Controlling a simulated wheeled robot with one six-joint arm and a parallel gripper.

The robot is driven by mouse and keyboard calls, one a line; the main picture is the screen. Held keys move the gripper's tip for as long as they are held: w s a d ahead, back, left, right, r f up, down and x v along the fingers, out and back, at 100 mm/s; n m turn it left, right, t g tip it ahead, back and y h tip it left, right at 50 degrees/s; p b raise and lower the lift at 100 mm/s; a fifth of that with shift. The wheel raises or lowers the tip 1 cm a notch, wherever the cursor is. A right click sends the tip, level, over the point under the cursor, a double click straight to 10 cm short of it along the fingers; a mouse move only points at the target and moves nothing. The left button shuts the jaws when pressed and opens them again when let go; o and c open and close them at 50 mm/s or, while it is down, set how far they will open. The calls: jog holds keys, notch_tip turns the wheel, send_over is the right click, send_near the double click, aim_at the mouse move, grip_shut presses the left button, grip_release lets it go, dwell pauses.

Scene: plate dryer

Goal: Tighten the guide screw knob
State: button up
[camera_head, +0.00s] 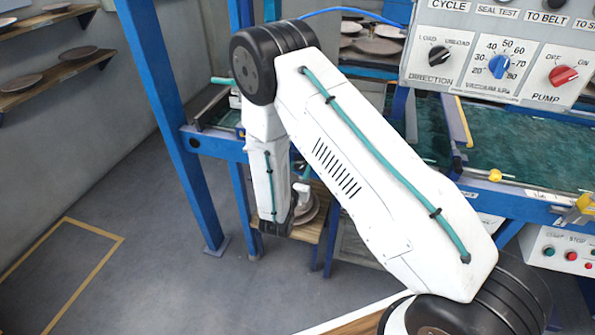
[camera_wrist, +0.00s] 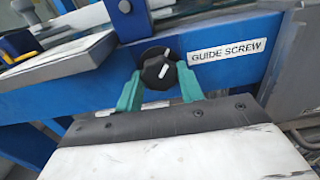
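The guide screw knob (camera_wrist: 158,72) is black with a white pointer line, mounted on a blue beam beside a white label reading GUIDE SCREW (camera_wrist: 227,51). My gripper (camera_wrist: 160,80) has two green fingers spread apart, one on each side of the knob, with the tips close to its sides. I cannot tell whether they touch it. In the head view my white arm reaches down the left of the machine; the knob and fingers are hidden there.
A blue post (camera_head: 160,100) stands left of my arm. A control panel (camera_head: 500,50) is at upper right. A grey plate-like part (camera_wrist: 70,50) juts out left of the knob. Shelves (camera_head: 60,70) with plates are on the left wall. The floor at left is clear.

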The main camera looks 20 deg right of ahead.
jog(key=shift+a, duration=0.1)
jog(key=shift+n, duration=0.5)
jog(key=n, duration=1.3)
jog(key=shift+r+n, duration=0.1)
jog(key=shift+n, duration=2.5)
